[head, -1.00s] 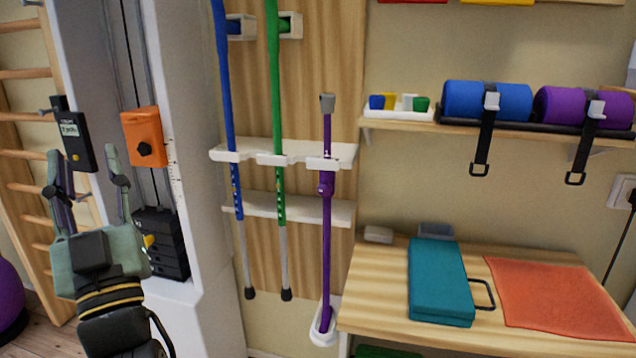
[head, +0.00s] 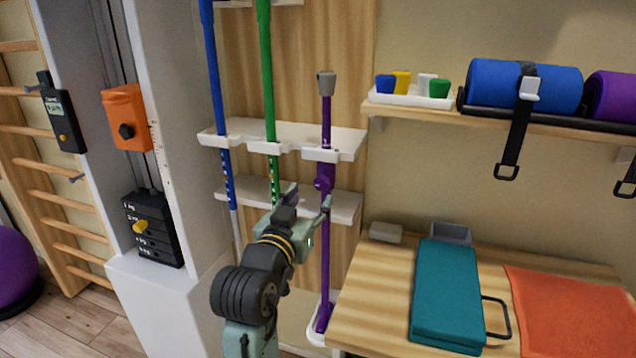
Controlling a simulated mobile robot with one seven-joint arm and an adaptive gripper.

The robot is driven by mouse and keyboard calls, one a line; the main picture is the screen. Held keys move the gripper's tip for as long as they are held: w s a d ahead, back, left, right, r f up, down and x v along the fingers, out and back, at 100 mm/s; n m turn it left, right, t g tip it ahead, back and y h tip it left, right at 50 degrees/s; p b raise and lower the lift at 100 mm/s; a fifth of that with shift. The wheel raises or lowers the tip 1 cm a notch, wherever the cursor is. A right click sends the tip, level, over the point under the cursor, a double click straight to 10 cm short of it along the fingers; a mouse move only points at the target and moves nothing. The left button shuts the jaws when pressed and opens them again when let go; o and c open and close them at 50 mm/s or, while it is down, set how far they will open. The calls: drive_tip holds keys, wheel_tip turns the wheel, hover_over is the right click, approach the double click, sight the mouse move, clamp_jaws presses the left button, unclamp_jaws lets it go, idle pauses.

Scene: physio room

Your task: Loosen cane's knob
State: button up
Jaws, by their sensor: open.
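A purple cane (head: 325,130) with a grey top stands upright in the white wall rack, right of a blue pole and a green pole. Its purple knob (head: 322,183) sticks out on the shaft, just below the upper rack shelf. The cane's foot is in a white holder (head: 316,335) near the floor. My gripper (head: 309,198) is open, with its fingertips just below and left of the knob in the picture. I cannot tell whether it touches the cane. The gripper and arm hide the lower part of the green pole.
The blue pole (head: 213,85) and green pole (head: 266,75) stand close on the left. A wooden table (head: 375,290) with a teal case (head: 447,290) and an orange towel (head: 565,310) is at the right. A white weight machine (head: 185,90) stands at the left.

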sight(320, 184)
drive_tip(key=p+x, duration=0.1)
drive_tip(key=x, duration=0.5)
drive_tip(key=shift+c, duration=0.3)
drive_tip(key=c, duration=1.1)
